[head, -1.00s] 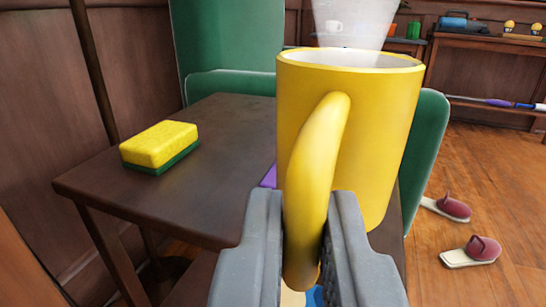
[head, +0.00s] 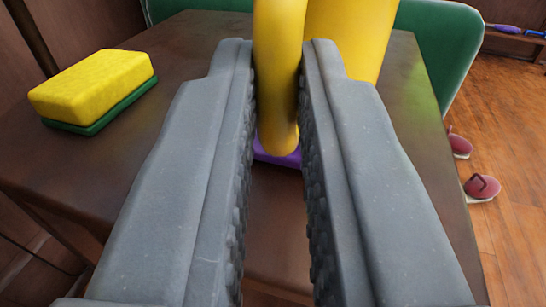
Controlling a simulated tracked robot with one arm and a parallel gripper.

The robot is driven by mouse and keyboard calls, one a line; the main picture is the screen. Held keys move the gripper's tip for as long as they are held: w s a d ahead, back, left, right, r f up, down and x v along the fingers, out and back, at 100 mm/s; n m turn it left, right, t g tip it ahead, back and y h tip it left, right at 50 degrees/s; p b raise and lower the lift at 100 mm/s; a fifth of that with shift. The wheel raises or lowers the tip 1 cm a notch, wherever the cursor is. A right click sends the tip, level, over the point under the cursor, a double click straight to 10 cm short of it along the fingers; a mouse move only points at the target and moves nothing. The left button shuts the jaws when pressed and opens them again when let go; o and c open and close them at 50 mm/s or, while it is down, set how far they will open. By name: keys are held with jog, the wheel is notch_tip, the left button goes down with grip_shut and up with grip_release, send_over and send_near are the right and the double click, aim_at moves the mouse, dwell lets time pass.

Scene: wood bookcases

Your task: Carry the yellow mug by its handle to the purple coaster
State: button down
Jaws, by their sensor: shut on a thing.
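The yellow mug (head: 348,38) is at the top of the head view, its upper part cut off by the frame edge. My gripper (head: 279,62) is shut on its handle (head: 278,95), with one grey finger on each side. The purple coaster (head: 263,156) lies on the dark table, showing just below the handle's lower end. The mug and my fingers hide most of the coaster. I cannot tell whether the mug touches it.
A yellow and green sponge (head: 92,88) lies on the table (head: 190,40) to the left. A green chair (head: 445,40) stands behind and to the right. Red slippers (head: 482,187) lie on the wood floor at right.

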notch_tip(320, 180, down, 2)
jog(key=shift+f+b, duration=0.2)
jog(key=shift+b, duration=0.15)
jog(key=c, duration=1.5)
grip_release()
jog(key=shift+r, duration=0.1)
jog(key=s+p, duration=0.3)
jog(key=s, duration=0.9)
jog(key=shift+a, duration=0.15)
